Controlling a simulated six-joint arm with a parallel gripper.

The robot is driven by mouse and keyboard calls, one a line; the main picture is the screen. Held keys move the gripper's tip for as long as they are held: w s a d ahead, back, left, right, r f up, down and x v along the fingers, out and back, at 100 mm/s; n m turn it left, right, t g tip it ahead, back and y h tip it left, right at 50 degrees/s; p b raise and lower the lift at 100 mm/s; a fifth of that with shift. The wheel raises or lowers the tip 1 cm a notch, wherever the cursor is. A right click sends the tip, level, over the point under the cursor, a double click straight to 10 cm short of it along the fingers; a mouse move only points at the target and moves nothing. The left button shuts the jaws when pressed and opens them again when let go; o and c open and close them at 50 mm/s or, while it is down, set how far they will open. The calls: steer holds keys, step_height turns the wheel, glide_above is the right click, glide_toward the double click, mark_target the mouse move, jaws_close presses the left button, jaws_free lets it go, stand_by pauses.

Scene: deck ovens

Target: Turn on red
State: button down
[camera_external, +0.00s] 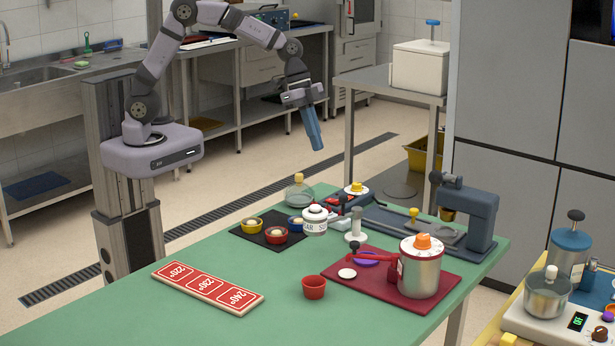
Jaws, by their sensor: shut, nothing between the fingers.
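My gripper (314,140) has blue fingers that are shut and empty. It points down and hangs in the air, well above the far side of the green table and apart from everything on it. Several red things show. A red mat (448,287) carries a steel pot (420,274) with an orange knob (423,241) on its white top. A red cup (314,288) stands on the table in front of the mat. A red bowl (276,235) sits on a black mat. Three red temperature cards (207,286) lie in a wooden strip. I cannot tell which one "red" names.
Beyond the red mat stands a dark blue-grey press (467,215). A glass flask (299,192) and a white lidded jar (315,220) stand near the black mat (254,237). The front left of the green table (145,318) is clear. A scale (555,328) stands at the lower right.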

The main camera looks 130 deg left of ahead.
mark_target(336, 200)
steer(key=shift+w+d, duration=0.1)
steer(key=shift+w, duration=0.55)
steer(key=p+x, duration=0.4)
steer(key=x, duration=0.9)
steer(key=shift+f, duration=0.3)
steer(key=shift+w+f, duration=0.1)
steer(key=shift+f, duration=0.05)
steer(key=shift+w+f+b, duration=0.1)
steer(key=shift+f+b, duration=0.05)
steer(key=shift+b, duration=0.3)
steer(key=shift+f, duration=0.1)
